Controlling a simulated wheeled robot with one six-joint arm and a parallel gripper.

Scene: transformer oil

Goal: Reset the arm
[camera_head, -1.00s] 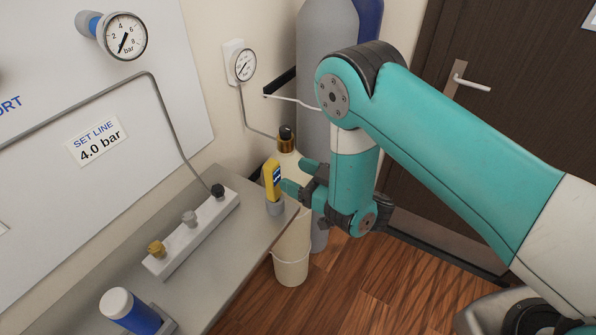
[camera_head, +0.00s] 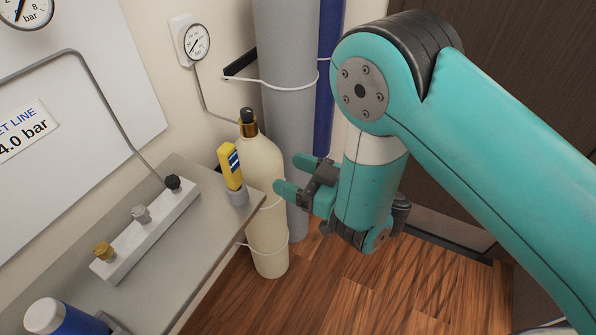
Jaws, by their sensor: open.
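My gripper (camera_head: 290,175) is at the end of my teal arm, in the middle of the view. Its two teal fingers point left and stand apart, with nothing between them. The fingers are to the right of a yellow handheld device (camera_head: 230,165), which stands in a grey holder (camera_head: 237,195) at the bench corner. In this view the fingers overlap the area by a cream gas cylinder (camera_head: 262,220); I cannot tell how far apart they are in depth.
Wooden floor (camera_head: 330,290) is clear.

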